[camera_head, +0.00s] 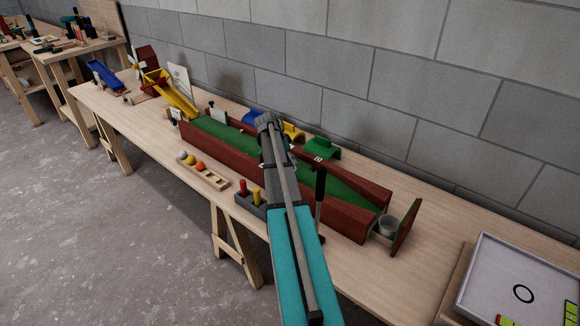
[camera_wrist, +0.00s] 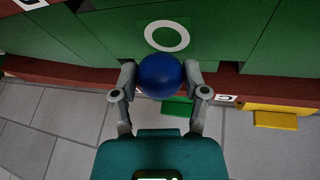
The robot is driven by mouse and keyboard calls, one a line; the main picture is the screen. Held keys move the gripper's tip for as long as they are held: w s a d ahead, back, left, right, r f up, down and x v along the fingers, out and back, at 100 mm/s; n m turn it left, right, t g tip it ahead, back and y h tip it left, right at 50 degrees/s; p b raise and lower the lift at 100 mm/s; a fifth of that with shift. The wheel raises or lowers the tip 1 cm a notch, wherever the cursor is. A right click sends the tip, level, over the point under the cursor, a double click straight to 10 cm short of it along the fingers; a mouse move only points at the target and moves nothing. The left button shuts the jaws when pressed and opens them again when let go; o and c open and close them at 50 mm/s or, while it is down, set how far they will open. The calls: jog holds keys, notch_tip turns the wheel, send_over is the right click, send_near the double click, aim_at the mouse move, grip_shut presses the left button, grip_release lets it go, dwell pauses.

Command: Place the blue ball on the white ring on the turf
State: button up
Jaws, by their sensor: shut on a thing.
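The blue ball (camera_wrist: 160,75) is held between the two fingertips of my gripper (camera_wrist: 160,80) in the wrist view. The white ring (camera_wrist: 149,36) lies on the green turf (camera_wrist: 110,30), just beyond the ball in that picture. The ball's upper edge comes close to the ring's lower edge; I cannot tell how high the ball is above the turf. In the head view, the turf (camera_head: 222,130) runs along a red-walled lane, and my arm crosses over it. My arm hides the ball there, and I cannot make out the ring.
Red side walls (camera_head: 335,215) border the turf. A rack with small balls (camera_head: 200,166) stands in front, beside a grey block with red and yellow pegs (camera_head: 250,196). Blue, yellow and green arches (camera_head: 322,147) stand behind. A white tray (camera_head: 480,285) is at the right.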

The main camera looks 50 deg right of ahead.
jog(key=shift+f+b, duration=0.6)
jog(key=shift+f, duration=0.3)
jog(key=shift+f, duration=0.15)
jog(key=o, duration=1.1)
jog(key=shift+r, duration=0.2)
jog(key=p+v, duration=0.4)
jog(key=shift+r, duration=0.3)
jog(key=p+v, duration=0.7)
jog(key=shift+a, duration=0.2)
jog(key=shift+w+a+r, duration=0.1)
